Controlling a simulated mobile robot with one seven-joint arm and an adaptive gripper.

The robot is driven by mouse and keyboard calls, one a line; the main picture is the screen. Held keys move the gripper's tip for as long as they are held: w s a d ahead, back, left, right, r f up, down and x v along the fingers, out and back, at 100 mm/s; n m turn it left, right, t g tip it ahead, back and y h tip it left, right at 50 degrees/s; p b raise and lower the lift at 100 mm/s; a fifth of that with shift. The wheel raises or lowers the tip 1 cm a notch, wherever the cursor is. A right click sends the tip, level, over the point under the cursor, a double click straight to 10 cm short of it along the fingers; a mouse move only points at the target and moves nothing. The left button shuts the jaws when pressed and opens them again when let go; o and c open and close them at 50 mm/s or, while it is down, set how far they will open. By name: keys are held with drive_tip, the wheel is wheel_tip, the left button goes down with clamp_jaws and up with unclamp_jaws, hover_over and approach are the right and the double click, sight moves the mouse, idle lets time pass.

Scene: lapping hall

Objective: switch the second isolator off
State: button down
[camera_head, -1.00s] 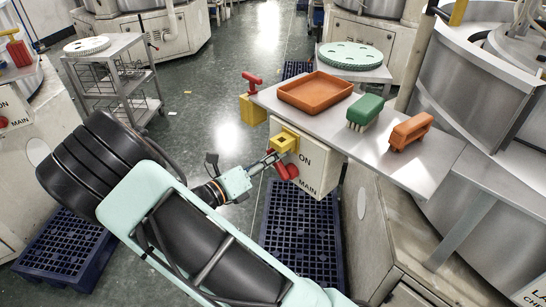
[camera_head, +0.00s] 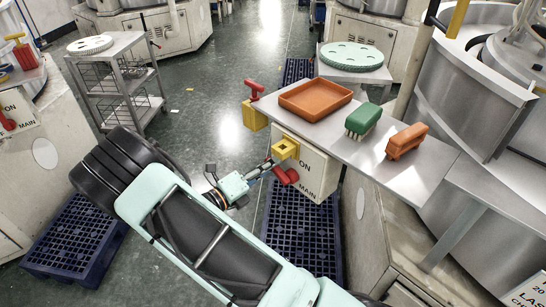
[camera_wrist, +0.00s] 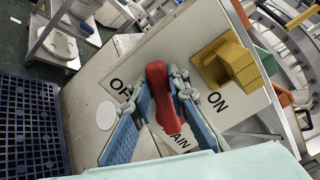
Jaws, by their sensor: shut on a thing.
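The isolator box (camera_head: 318,160), pale with ON and MAIN lettering, sits under the front edge of a grey shelf. Its red handle (camera_head: 287,177) also shows in the wrist view (camera_wrist: 163,88), between the OFF and ON letters. My gripper (camera_wrist: 165,95) has its blue fingers on both sides of this handle and is shut on it. In the head view my gripper (camera_head: 268,166) reaches the box from the left, its tips partly hidden. A yellow bracket (camera_wrist: 228,66) stands out of the box beside the handle. Another red handle (camera_head: 6,122) is on a similar box at far left.
Blue pallets (camera_head: 300,235) lie below. A cart (camera_head: 115,85) stands back left.

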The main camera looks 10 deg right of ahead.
drive_tip(key=shift+w+a+f+n+p, duration=0.1)
drive_tip(key=shift+f+n+p, duration=0.45)
drive_tip(key=shift+n, duration=0.65)
drive_tip(key=shift+w+a+f+n+p, duration=0.1)
drive_tip(key=shift+f+n+p, duration=0.25)
drive_tip(key=shift+f+n, duration=0.6)
drive_tip(key=shift+r+n, duration=0.25)
drive_tip(key=shift+n, duration=0.1)
drive_tip(key=c, duration=1.8)
unclamp_jaws()
drive_tip(key=shift+c, duration=0.2)
drive_tip(key=v, duration=1.2)
